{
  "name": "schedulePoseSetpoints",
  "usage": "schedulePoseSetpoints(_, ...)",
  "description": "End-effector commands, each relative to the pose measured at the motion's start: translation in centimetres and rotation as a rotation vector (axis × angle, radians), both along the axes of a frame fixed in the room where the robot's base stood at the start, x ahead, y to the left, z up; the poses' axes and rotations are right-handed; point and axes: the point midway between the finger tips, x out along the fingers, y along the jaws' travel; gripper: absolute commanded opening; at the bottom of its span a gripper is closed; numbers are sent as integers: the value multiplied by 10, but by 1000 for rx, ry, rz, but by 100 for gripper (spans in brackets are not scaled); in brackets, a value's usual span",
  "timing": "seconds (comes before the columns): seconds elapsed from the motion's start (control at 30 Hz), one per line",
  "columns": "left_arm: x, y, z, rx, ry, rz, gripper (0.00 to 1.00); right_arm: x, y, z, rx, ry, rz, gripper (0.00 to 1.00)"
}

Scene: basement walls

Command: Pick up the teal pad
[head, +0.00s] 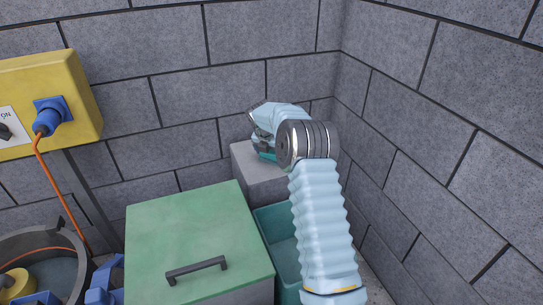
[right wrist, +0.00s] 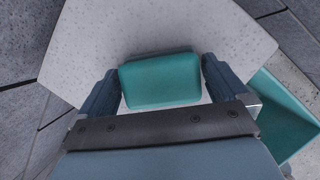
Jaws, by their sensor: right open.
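The teal pad (right wrist: 161,80) is a rounded rectangular block lying on a pale grey block top in the right wrist view. In the head view only a sliver of the pad (head: 267,156) shows under my right gripper (head: 262,148). In the right wrist view my right gripper (right wrist: 160,88) is open, with one finger on each side of the pad. A small gap shows at the left finger, and the right finger is very close to the pad; I cannot tell whether it touches. My left gripper is not in view.
The pale grey block (head: 255,178) stands in the wall corner. A teal bin (head: 281,238) is in front of it, beside a green-lidded box (head: 190,235) with a dark handle. A yellow switch box (head: 75,95) with an orange cable is at left, above a grey tub (head: 20,240).

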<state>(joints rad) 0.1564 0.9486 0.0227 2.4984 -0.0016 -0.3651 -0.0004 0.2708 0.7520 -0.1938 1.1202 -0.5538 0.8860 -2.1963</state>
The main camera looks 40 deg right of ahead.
Motion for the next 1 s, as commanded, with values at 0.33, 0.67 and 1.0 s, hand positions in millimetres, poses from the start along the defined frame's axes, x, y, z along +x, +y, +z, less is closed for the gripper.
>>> schedulePoseSetpoints(0.33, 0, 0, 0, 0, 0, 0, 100, 0, 0, 1, 0, -1, 0, 72)
schedulePoseSetpoints(0.67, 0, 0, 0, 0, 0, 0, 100, 0, 0, 2, -1, -2, 0, 59)
schedulePoseSetpoints(1.0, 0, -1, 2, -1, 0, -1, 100, -3, 2, 39, -2, -3, 1, 59)
